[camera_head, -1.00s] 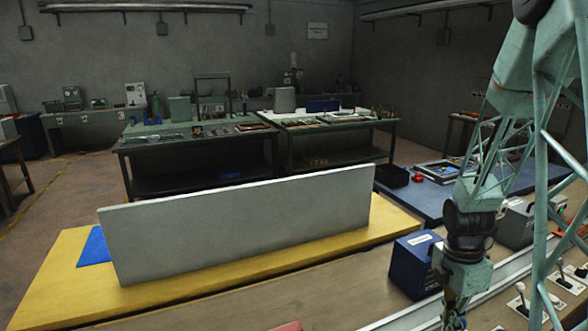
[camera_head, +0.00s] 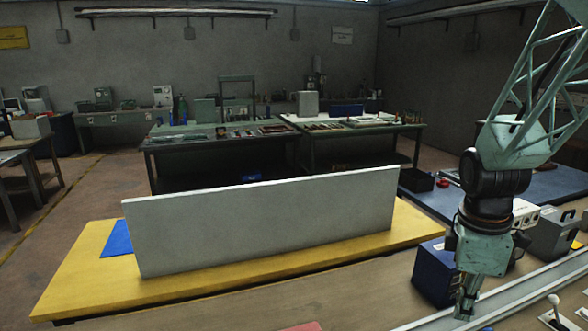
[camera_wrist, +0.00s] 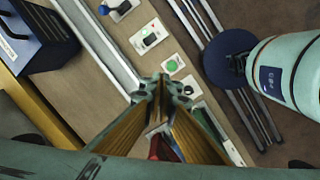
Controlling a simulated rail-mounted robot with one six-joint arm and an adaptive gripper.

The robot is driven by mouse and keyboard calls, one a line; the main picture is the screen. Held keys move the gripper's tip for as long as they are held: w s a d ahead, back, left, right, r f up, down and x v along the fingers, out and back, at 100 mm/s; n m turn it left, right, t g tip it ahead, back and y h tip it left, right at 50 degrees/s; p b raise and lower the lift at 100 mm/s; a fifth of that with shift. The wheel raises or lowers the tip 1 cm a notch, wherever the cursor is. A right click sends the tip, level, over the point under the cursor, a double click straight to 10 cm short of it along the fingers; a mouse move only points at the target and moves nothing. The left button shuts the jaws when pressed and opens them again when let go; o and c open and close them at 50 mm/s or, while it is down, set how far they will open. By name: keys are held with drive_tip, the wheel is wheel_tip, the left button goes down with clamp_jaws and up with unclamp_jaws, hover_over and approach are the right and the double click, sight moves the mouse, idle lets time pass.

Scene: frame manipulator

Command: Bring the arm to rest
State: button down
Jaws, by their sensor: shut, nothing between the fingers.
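My gripper (camera_head: 466,298) hangs from my green lattice arm at the right of the head view and points down. It is above the bench edge near the metal rail, in front of the blue box (camera_head: 432,274). In the wrist view my gripper (camera_wrist: 160,80) has its fingertips together and holds nothing. Below it in that view are a control strip with a green button (camera_wrist: 172,66) and a switch (camera_wrist: 150,39).
A grey upright panel (camera_head: 265,222) stands on a yellow board (camera_head: 80,285) with a blue sheet (camera_head: 118,240). A metal rail (camera_head: 520,290) runs along the bench. A grey box (camera_head: 552,236) stands at the right. Workbenches line the back.

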drive_tip(key=s+a+r+m+t+b, duration=0.1)
drive_tip(key=s+a+r+m+b, duration=0.1)
drive_tip(key=s+a, duration=0.4)
drive_tip(key=s+a+r+m+t+y+b, duration=0.1)
drive_tip(key=s+a+r+m+b, duration=0.1)
drive_tip(key=s+a+r+m, duration=0.3)
drive_tip(key=s+a+r+m+t+b, duration=0.1)
drive_tip(key=s+a+r+m+b, duration=0.2)
drive_tip(key=s+a, duration=0.4)
drive_tip(key=shift+s+r+m, duration=0.7)
drive_tip(key=shift+s+m, duration=0.5)
drive_tip(key=shift+s, duration=0.5)
wheel_tip(320, 180, down, 13)
drive_tip(key=b, duration=1.3)
drive_tip(key=shift+f, duration=0.15)
idle(0.6)
